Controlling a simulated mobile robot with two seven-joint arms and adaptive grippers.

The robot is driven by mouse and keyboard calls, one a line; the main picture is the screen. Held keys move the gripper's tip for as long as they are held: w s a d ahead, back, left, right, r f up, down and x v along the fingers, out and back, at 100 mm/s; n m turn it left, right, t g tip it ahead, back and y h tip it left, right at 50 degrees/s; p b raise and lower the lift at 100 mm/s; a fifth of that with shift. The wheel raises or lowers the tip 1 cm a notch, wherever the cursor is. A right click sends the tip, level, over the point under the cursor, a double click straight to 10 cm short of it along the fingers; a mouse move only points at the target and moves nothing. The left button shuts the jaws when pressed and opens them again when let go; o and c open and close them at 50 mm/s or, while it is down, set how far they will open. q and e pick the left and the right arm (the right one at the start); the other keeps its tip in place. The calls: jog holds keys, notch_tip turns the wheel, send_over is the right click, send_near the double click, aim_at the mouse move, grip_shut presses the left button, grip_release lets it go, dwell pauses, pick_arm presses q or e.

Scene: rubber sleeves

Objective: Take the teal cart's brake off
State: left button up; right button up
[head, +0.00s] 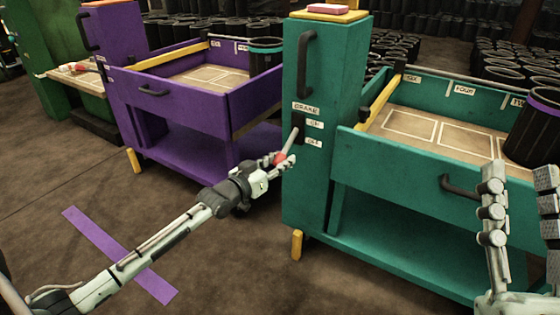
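The teal cart (310,190) stands right of centre in the head view. Its brake lever (291,141) is a grey rod with a red end (280,158), sticking out of a dark slot plate on the post and slanting down to the left. A BRAKE label (306,107) sits above the plate, with an ON label (315,124) and an OFF label (313,142) beside it. My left gripper (279,162) is at the red end, its fingers around it; whether they grip is too small to tell. My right gripper (521,185) is open and empty before the teal tray.
A purple cart (125,40) stands left of the teal cart, and a green cart (50,45) farther left. A purple strip (115,250) lies on the floor. Many black sleeves stand behind.

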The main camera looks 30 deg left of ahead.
pick_arm(q)
jog(key=shift+o, duration=0.8)
jog(key=shift+s, duration=0.2)
jog(key=v, duration=1.1)
jog(key=shift+s, duration=0.3)
jog(key=shift+r, duration=0.1)
